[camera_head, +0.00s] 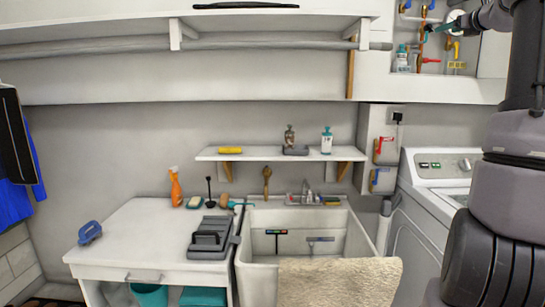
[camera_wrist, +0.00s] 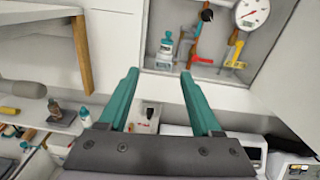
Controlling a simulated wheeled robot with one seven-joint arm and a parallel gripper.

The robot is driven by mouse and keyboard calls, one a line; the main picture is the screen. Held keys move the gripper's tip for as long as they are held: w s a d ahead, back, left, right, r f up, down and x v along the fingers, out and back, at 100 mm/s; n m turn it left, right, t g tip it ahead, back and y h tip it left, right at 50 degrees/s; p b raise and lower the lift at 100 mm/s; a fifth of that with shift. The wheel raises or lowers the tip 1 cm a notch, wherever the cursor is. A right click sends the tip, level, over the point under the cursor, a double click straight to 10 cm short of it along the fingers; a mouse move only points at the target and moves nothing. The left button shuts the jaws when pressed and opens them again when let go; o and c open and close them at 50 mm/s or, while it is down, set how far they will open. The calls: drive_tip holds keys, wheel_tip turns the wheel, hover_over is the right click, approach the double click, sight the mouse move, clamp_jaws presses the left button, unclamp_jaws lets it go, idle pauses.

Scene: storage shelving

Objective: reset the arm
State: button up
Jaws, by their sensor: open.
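My gripper (camera_wrist: 160,73) shows in the wrist view with its two teal fingers spread apart and nothing between them. My dark grey arm (camera_head: 510,190) rises along the right side of the head view and bends left at the top. There the gripper (camera_head: 430,29) is small, in front of the recess with pipes and valves. In the wrist view the fingers point toward a white bottle with a teal cap (camera_wrist: 165,50) in that recess. I cannot tell the distance between them.
A gauge (camera_wrist: 251,12) and a yellow valve handle (camera_wrist: 235,52) are near the fingers. Below are a wall shelf (camera_head: 265,155), a sink (camera_head: 262,225) with a beige towel (camera_head: 338,281), a counter (camera_head: 140,228) and a white washing machine (camera_head: 425,215).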

drive_tip(key=s+a+f+n+g+y, duration=0.1)
drive_tip(key=s+a+f+n+g, duration=0.15)
drive_tip(key=s+a+n, duration=0.45)
drive_tip(key=s+a+f+n+g+y, duration=0.2)
drive_tip(key=s+a+f+n, duration=0.2)
drive_tip(key=a, duration=0.8)
drive_tip(key=s+a+f+n+g+y, duration=0.15)
drive_tip(key=s+a+f+n, duration=0.3)
drive_tip(key=a, duration=0.45)
drive_tip(key=s+a+f+n+g+h, duration=0.1)
drive_tip(key=s+a+f+n+g, duration=0.1)
drive_tip(key=s+f+n, duration=0.5)
drive_tip(key=s+a+f+n+g+h, duration=0.2)
drive_tip(key=s+a+f+n, duration=0.2)
drive_tip(key=s+f+n, duration=0.4)
drive_tip(key=s, duration=0.7)
drive_tip(key=shift+s+a+f+g, duration=0.3)
drive_tip(key=shift+s+a+g, duration=0.05)
drive_tip(key=shift+g, duration=0.05)
